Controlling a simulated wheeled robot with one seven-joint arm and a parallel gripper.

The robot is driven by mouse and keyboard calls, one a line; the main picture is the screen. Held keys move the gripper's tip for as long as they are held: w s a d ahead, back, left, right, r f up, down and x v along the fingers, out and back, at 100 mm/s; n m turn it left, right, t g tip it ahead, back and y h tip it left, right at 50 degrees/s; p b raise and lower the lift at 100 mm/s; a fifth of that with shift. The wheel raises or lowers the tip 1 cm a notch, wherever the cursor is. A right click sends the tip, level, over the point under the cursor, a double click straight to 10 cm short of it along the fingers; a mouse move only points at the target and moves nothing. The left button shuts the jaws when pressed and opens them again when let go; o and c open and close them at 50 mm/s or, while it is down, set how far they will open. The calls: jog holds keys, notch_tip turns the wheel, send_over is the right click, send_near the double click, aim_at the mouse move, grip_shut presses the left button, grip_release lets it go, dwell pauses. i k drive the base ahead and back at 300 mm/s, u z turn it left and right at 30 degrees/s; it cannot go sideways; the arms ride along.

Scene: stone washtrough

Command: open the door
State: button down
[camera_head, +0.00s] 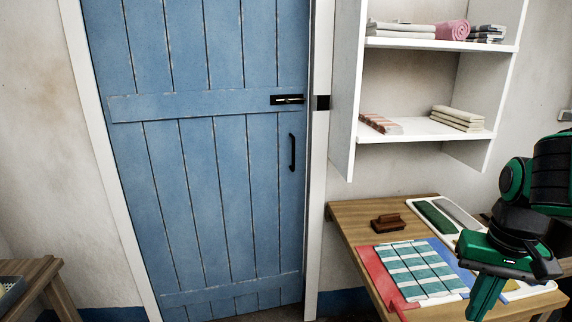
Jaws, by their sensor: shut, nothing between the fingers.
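The blue plank door (215,190) stands in its white frame (318,200) and looks closed. A black bolt (288,99) with a pale metal bar sits on its upper right. A black catch plate (322,102) is on the frame beside it, and I see no bar across the gap between them. A black upright pull handle (292,152) is below the bolt, near the door's right edge. My green and black gripper (480,308) is at the lower right, over the table, far from the handle. It is shut and empty, and its tips are near the picture's bottom edge.
A wooden table (350,212) right of the door bears folded cloths (420,270), a brown block (387,222) and a white tray (418,206). White open shelves (420,131) with towels hang above it. A wooden stool (40,275) stands lower left. Space before the door looks clear.

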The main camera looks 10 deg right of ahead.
aim_at(212, 168)
jog(key=u, duration=0.05)
jog(key=k, duration=1.05)
jog(key=u, duration=0.4)
jog(key=i, duration=1.5)
